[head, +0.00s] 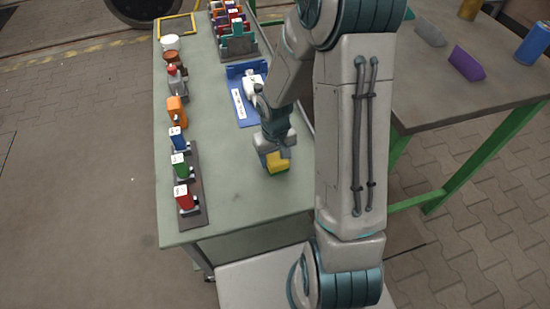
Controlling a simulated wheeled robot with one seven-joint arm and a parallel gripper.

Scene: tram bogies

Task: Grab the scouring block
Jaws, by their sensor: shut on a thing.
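The scouring block (278,163) looks like a small yellow block with a green part along its lower side. It is at the right part of the green-grey table top, near the table's right edge. My gripper (274,157) comes down over it from above and is shut on it. The fingers and the wrist hide part of the block's top. I cannot tell whether the block touches the table or is slightly above it.
Behind my gripper lies a blue tray (236,107) with a white item. Along the left edge stand red (184,197), green (179,168) and blue (177,140) items and an orange one (176,111). The table's front middle is clear. A second table (440,100) stands right.

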